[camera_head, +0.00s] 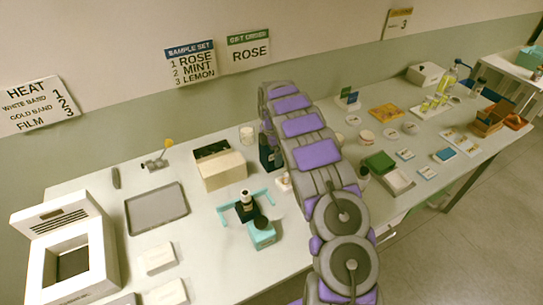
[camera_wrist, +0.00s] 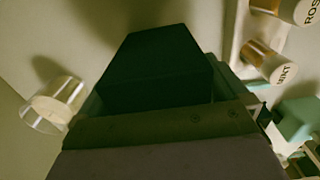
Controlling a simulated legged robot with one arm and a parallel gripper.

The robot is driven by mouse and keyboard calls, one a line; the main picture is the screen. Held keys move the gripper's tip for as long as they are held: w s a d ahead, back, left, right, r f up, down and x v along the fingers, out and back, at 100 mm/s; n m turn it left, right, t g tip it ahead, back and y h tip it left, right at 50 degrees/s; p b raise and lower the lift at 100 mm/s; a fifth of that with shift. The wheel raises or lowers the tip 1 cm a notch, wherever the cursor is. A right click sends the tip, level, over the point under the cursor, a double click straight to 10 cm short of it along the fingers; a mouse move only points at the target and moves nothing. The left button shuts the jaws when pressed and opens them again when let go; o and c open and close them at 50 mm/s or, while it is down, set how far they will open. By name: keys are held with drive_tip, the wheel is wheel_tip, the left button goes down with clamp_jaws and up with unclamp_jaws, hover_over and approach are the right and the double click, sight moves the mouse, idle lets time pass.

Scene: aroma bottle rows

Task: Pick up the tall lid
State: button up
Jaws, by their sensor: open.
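A dark blue bottle-like block (camera_head: 270,157) stands behind my arm in the head view, partly covered by it. In the wrist view a large dark, flat-sided shape (camera_wrist: 155,65) fills the middle, just beyond the brown gripper edge (camera_wrist: 160,124). I cannot tell for certain whether this shape is the tall lid, or whether it touches the gripper. My gripper is open; its fingertips are not clear in the wrist view, and my arm hides most of it in the head view. A clear jar with a cream top (camera_wrist: 52,102) is at the left.
In the head view a cream box (camera_head: 222,172), a teal-based device (camera_head: 262,236) and a grey tray (camera_head: 157,222) stand left of my arm. Several small items crowd the table's right side.

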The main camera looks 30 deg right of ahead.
drive_tip(key=shift+f, duration=0.35)
drive_tip(key=c, duration=0.9)
drive_tip(key=shift+r, duration=0.2)
drive_tip(key=shift+c, duration=0.2)
